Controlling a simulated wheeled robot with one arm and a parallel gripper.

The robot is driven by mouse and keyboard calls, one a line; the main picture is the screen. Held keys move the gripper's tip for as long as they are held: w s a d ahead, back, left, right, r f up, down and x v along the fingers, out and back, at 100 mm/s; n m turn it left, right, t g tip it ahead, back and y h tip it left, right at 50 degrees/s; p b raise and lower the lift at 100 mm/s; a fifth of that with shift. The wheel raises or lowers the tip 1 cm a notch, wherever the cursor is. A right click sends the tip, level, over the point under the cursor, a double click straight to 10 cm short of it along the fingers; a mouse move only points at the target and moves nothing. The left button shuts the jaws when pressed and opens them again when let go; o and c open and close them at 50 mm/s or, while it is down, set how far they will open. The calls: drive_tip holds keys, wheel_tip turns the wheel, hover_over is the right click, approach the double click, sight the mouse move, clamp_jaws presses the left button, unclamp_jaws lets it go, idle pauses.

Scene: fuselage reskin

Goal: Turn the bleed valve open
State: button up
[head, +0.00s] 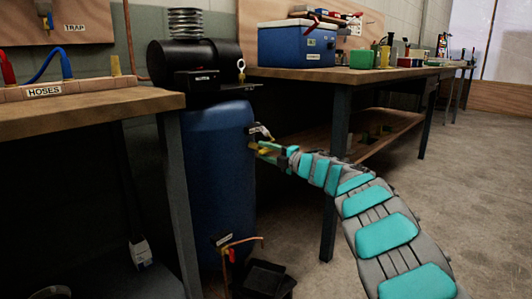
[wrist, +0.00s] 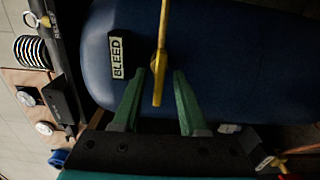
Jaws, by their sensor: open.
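The bleed valve shows as a long yellow lever (wrist: 161,55) in the wrist view, next to the white BLEED label (wrist: 117,58) on the blue tank (wrist: 230,60). My gripper (wrist: 166,72) is open, with its two green fingers on either side of the lever's lower part. The lever lies nearer the left finger; I cannot tell whether they touch. In the head view my gripper (head: 261,150) reaches the right side of the upright blue tank (head: 215,170). There the lever is small and partly hidden by the fingers.
A workbench (head: 340,75) with a blue box (head: 297,43) stands right of the tank. Another bench (head: 90,105) with the HOSES rack stands at the left. A black compressor (head: 195,55) sits on the tank. Copper pipe and dark blocks (head: 265,280) lie low in front. Floor at right is clear.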

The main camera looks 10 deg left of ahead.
drive_tip(key=v, duration=0.7)
drive_tip(key=shift+s+d, duration=0.25)
drive_tip(key=shift+d, duration=0.1)
